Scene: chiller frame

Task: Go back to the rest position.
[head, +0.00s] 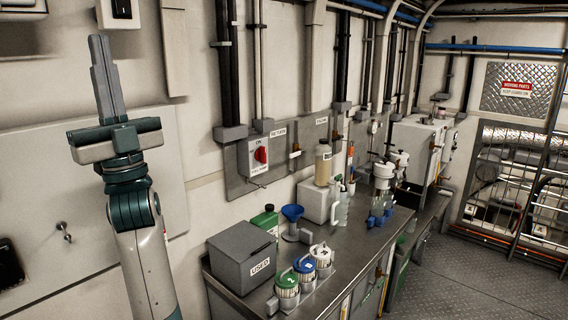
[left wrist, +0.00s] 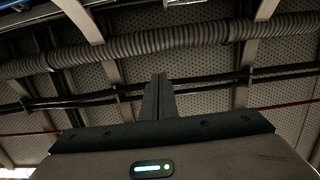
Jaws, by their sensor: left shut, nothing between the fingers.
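My left gripper (head: 106,78) is raised at the left of the head view, in front of the pale wall. Its fingers point up and are closed together with nothing between them. In the left wrist view the shut fingers (left wrist: 158,97) point toward the ceiling, with a ribbed duct (left wrist: 150,45) and perforated panels beyond. My right gripper is in neither view.
A steel bench (head: 345,250) runs along the wall to the right of my arm. On it stand a grey box labelled USED (head: 242,262), several lidded canisters (head: 286,290), a blue funnel (head: 292,213) and bottles. A red switch (head: 260,155) is on the wall. The floor (head: 480,280) at right is clear.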

